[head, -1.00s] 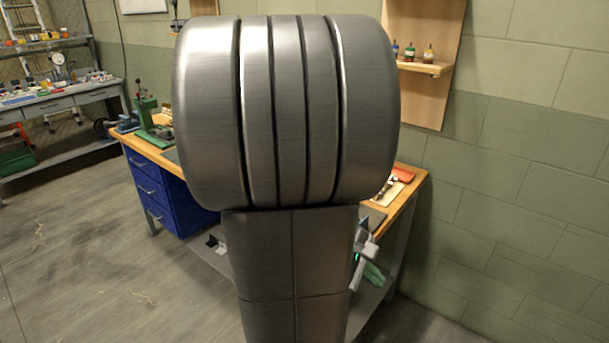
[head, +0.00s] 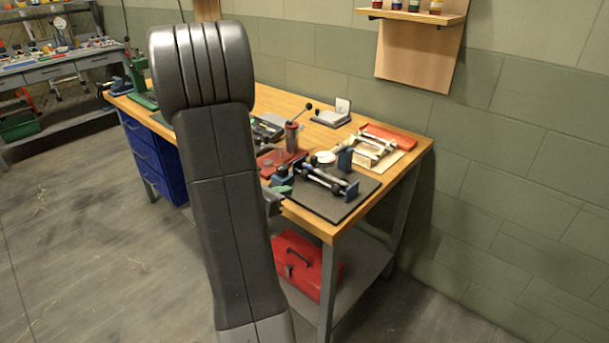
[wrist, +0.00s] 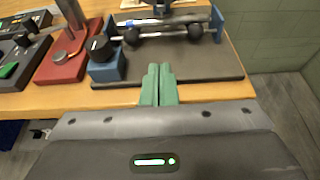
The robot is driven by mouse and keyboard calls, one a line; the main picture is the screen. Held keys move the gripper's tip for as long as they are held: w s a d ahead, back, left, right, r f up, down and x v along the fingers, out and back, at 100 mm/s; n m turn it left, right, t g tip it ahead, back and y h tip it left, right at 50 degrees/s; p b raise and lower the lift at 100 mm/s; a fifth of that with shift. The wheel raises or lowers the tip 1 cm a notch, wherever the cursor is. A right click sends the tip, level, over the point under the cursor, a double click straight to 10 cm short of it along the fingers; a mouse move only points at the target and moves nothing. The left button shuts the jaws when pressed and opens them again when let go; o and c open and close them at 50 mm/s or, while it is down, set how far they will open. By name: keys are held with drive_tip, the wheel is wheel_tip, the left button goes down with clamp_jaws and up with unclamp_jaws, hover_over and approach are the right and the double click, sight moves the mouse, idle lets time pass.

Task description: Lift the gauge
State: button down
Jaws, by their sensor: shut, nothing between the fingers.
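A round, white-faced thing that looks like the gauge (head: 325,157) is on the bench in the head view, beside a fixture with blue end blocks. It is small there, and I cannot make out its dial or what holds it. In the wrist view I cannot pick out the gauge for certain; a dark part is cut off at the top edge. My gripper (wrist: 159,84) has green fingers pressed together and empty, at the near edge of the dark plate. In the head view my arm hides most of the gripper, with its green fingertips (head: 283,189) just showing.
The blue fixture (head: 330,182) carries a shaft on a dark plate (head: 323,209). A red stand (wrist: 68,58) is to its left. An open wooden case (head: 372,150) lies behind right. A red toolbox (head: 302,265) sits on the lower shelf. The wall is close on the right.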

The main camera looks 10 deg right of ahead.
sight(308, 194)
drive_tip(key=shift+d, duration=0.1)
drive_tip(key=p+x, duration=0.1)
drive_tip(key=x, duration=0.9)
drive_tip(key=shift+d, duration=0.15)
wheel_tip(308, 194, up, 3)
drive_tip(key=shift+p, duration=0.65)
drive_tip(key=shift+s+a+r, duration=0.1)
drive_tip(key=shift+a+r, duration=0.1)
drive_tip(key=shift+r, duration=0.3)
